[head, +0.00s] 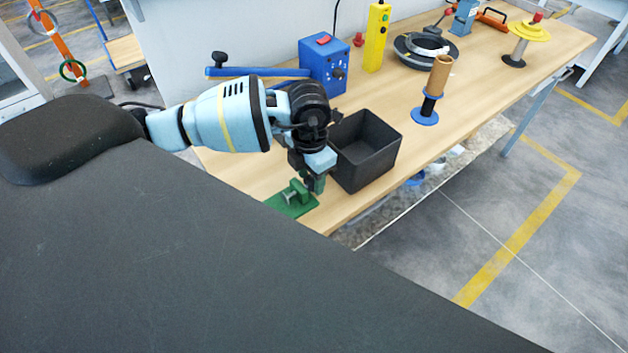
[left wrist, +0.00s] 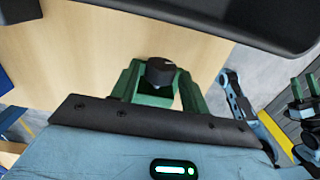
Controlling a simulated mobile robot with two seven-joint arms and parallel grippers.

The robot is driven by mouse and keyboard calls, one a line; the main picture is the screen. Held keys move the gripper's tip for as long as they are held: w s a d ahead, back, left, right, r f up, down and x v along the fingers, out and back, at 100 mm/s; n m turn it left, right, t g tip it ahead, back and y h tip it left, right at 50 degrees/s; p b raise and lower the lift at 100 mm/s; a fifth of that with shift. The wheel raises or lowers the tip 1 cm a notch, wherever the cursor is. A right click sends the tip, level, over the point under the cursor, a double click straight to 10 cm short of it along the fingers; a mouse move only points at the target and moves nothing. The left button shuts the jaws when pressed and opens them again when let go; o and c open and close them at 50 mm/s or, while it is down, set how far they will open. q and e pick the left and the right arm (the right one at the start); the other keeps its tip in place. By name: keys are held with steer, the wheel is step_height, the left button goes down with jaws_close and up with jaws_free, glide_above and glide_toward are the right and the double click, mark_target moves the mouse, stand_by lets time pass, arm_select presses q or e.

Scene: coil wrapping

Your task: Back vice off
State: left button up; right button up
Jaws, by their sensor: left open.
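A small green vice (head: 290,202) with a flat base and a grey screw sits near the front edge of the wooden bench. My left gripper (head: 318,184) points down beside the vice's right end, close to it; the head view does not show whether they touch. In the left wrist view, my left gripper (left wrist: 160,85) is open, its two green fingers apart. A dark round knob (left wrist: 160,70) on a green part lies between them, apparently part of the vice. A second gripper with green fingers, apparently my right gripper (left wrist: 304,88), shows at the right edge, small and partly cut off.
A black open bin (head: 385,163) stands just right of my left gripper. Behind are a blue box (head: 325,68) with a red button and a yellow post (head: 376,38). A brown spool on a blue base (head: 432,92) and a black coil (head: 418,50) stand farther right.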

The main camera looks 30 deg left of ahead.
steer(key=shift+f, duration=0.1)
arm_select(q)
steer(key=h, duration=0.1)
steer(key=g+h+b, duration=0.1)
steer(key=shift+w+a+f+h, duration=0.1)
steer(key=shift+a+f+h, duration=0.2)
steer(key=shift+a+f, duration=0.05)
steer(key=shift+r+g+h, duration=0.15)
steer(key=shift+g+h, duration=0.15)
steer(key=shift+h, duration=0.1)
steer(key=shift+w+r, duration=0.1)
steer(key=shift+r, duration=0.05)
arm_select(e)
steer(key=shift+s+a+f+g, duration=0.1)
steer(key=shift+s+f+g, duration=0.3)
steer(key=shift+s+f, duration=0.75)
steer(key=shift+w, duration=0.15)
